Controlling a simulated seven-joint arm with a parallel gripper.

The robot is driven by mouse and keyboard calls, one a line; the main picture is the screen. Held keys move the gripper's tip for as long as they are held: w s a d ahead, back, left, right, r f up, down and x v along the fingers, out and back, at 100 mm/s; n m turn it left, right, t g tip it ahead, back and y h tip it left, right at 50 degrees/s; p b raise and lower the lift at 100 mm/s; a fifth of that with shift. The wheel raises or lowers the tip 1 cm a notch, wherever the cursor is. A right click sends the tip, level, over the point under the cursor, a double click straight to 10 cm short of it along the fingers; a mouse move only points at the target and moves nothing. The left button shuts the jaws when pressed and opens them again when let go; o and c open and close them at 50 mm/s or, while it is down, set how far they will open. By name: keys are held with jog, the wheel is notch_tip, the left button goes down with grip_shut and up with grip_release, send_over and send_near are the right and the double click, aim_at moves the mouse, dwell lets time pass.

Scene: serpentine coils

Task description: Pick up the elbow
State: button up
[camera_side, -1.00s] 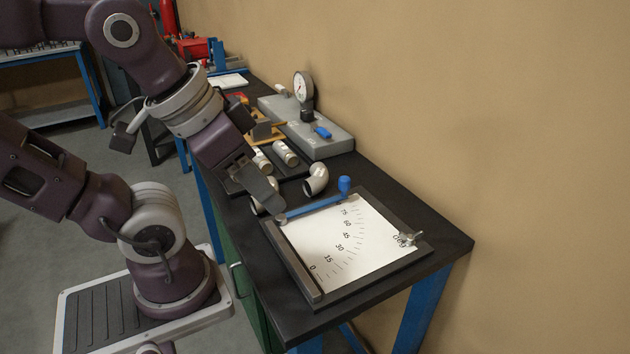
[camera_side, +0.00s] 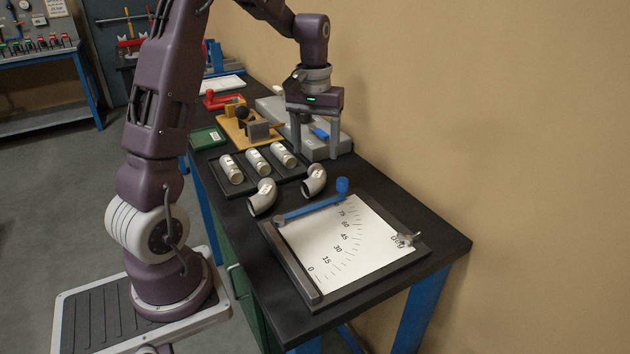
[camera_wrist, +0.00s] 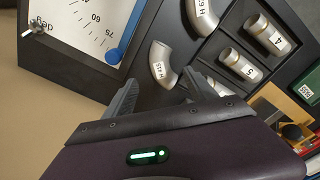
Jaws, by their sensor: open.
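Two grey pipe elbows lie on the black bench in the side view. One elbow (camera_side: 314,181) is beside the blue knob of the angle board, and the other elbow (camera_side: 262,197) is to its left. My gripper (camera_side: 315,154) points down above the bench, behind the right elbow. Its two fingers are apart with nothing between them. In the wrist view the right elbow (camera_wrist: 161,62) lies just beyond my fingertips (camera_wrist: 161,79), a small white label on it. The other elbow (camera_wrist: 203,18) is farther off, cut by the top edge. The labels are hard to read.
The angle board (camera_side: 350,244) with its blue arm (camera_side: 310,209) lies in front of the elbows. A black tray holds several pipe pieces (camera_side: 257,162) to their left. The grey gauge block (camera_side: 337,142) is behind my gripper, close to the wall. The bench's front-right corner is clear.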

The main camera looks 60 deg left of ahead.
aim_at(317, 174)
jog(key=f, duration=0.8)
jog(key=shift+w+a+f, duration=0.2)
jog(key=shift+w+a, duration=0.05)
jog(key=shift+w, duration=0.05)
grip_shut()
